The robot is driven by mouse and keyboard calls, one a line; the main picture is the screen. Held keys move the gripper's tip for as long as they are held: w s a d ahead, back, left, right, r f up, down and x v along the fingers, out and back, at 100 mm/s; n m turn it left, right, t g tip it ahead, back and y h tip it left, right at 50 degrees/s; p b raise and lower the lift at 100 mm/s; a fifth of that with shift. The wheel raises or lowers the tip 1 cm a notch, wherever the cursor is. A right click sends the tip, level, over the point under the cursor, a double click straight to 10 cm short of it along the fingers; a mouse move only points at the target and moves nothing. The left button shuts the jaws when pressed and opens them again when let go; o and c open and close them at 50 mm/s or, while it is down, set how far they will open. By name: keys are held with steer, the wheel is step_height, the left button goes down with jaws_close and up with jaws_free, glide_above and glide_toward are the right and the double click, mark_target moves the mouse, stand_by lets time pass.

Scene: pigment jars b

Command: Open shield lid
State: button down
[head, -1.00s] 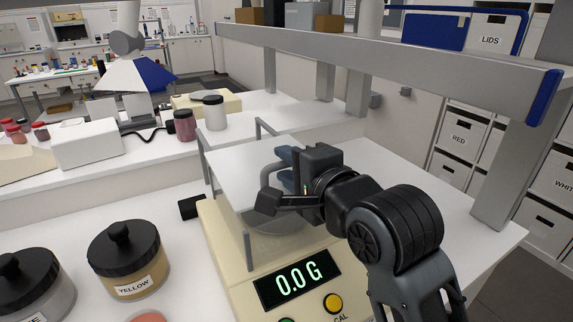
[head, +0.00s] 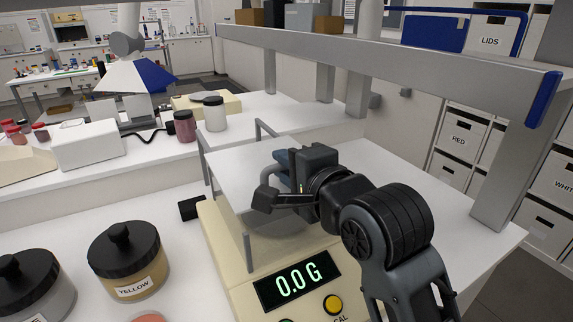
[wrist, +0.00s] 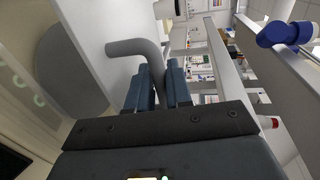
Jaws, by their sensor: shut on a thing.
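The shield lid (head: 232,168) is a pale flat panel on top of the balance's draft shield, and it looks closed or nearly so. My gripper (head: 283,170) is over the lid's right part. In the wrist view its two blue fingers (wrist: 158,85) are shut around the grey bent handle (wrist: 135,47). My gripper hides most of that handle in the head view. The cream balance (head: 222,240) stands below, its display reading 0.0 G. The round pan shows only partly under the panel.
A grey overhead rail (head: 380,62) on posts runs behind and to the right of the balance. A yellow jar (head: 130,262) with a black lid stands at the left, beside another black-lidded jar (head: 35,285). Bench right of the balance is clear.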

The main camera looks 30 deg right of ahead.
mark_target(259, 156)
steer(key=shift+w, duration=0.1)
steer(key=w, duration=1.2)
steer(key=c, duration=1.2)
jaws_free()
steer(key=shift+s, duration=0.1)
steer(key=shift+c, duration=0.2)
steer(key=shift+s, duration=0.1)
steer(key=s, duration=0.3)
steer(key=s+r, duration=0.1)
steer(key=s, duration=0.3)
steer(key=shift+s+r, duration=0.2)
steer(key=shift+s, duration=0.05)
